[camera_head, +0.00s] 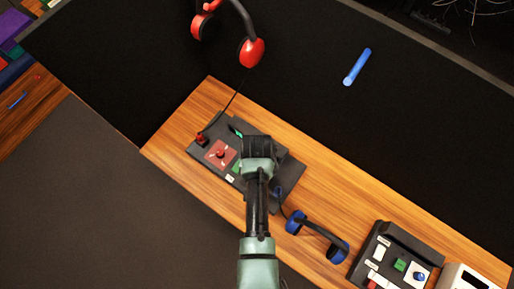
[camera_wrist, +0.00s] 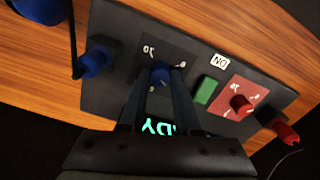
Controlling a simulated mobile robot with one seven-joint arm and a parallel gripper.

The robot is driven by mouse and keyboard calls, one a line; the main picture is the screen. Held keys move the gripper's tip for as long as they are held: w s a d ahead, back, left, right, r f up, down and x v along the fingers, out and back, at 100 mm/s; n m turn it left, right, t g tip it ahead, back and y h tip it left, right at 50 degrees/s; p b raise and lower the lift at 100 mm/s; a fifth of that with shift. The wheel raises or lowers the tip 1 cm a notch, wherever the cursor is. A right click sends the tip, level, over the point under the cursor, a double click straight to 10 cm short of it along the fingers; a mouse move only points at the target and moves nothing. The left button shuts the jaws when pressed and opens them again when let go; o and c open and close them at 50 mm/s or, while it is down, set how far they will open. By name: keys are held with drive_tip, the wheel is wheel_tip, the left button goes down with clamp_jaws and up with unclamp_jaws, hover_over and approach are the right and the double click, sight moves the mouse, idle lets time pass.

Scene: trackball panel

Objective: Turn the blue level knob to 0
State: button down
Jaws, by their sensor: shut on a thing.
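The dark control panel (camera_head: 288,170) lies on the wooden desk, and it fills the middle of the wrist view (camera_wrist: 100,50). The blue level knob (camera_wrist: 160,72) sits on a dark square with white scale marks, a 10 to its upper left and what looks like a 0 to its right. My gripper (camera_wrist: 162,80) is shut on this knob, with one finger on each side. The knob's pointer cannot be made out. In the head view, my arm hides the knob and the fingertips.
Beside the knob are a green button (camera_wrist: 206,90) and a red knob (camera_wrist: 241,105). Blue (camera_wrist: 95,62) and red (camera_wrist: 284,132) plugs stand at the panel's ends. Blue headphones (camera_head: 318,237) and a second panel (camera_head: 412,241) lie to the right; red headphones (camera_head: 252,53) are above.

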drive_tip(key=n+p, duration=0.2)
drive_tip(key=n, duration=0.5)
drive_tip(key=shift+r, duration=0.1)
drive_tip(key=n+p, duration=0.1)
drive_tip(key=n, duration=0.5)
drive_tip(key=shift+a+n, duration=0.1)
drive_tip(key=shift+n, duration=0.3)
drive_tip(key=c, duration=0.6)
unclamp_jaws()
wheel_tip(320, 180, up, 13)
drive_tip(key=shift+f, duration=0.1)
idle(0.6)
